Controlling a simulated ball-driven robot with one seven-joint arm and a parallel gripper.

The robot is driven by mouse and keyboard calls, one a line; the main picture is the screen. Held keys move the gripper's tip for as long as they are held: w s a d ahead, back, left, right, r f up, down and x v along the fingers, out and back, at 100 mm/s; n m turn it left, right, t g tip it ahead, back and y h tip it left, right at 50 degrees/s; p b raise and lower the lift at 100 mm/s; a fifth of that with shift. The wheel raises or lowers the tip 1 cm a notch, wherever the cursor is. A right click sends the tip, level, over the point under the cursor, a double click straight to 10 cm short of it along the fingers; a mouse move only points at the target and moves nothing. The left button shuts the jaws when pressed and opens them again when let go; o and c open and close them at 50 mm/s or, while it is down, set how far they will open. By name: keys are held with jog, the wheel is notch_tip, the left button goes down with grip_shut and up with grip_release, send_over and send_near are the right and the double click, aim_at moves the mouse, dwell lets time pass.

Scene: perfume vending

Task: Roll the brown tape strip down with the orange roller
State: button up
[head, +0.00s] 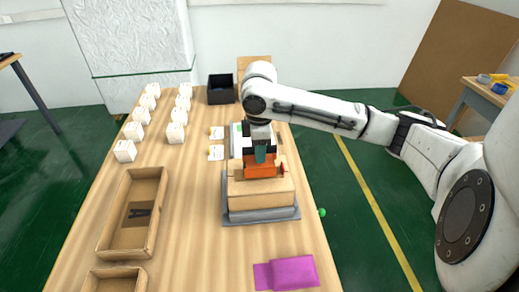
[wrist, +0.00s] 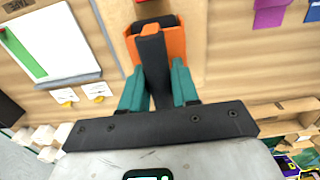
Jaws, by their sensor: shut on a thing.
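My gripper (head: 260,153) has teal fingers and is shut on the orange roller (head: 261,170). In the wrist view, the fingers of my gripper (wrist: 160,88) pinch the black handle of the orange roller (wrist: 174,44). The roller is over the top of a closed brown cardboard box (head: 262,201), towards its far side. I cannot tell whether it touches the box. The box sits on a grey base (head: 262,219) on the wooden table. The brown tape strip does not stand out clearly from the cardboard; the roller and gripper hide part of the box top.
An open cardboard tray (head: 107,243) with a dark item lies to the left. Several white boxes (head: 124,151) stand in rows at the back left, near a black bin (head: 221,89). A purple pouch (head: 288,273) lies at the front. Bare table lies between tray and box.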

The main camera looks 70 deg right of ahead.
jog(key=shift+f, duration=0.4)
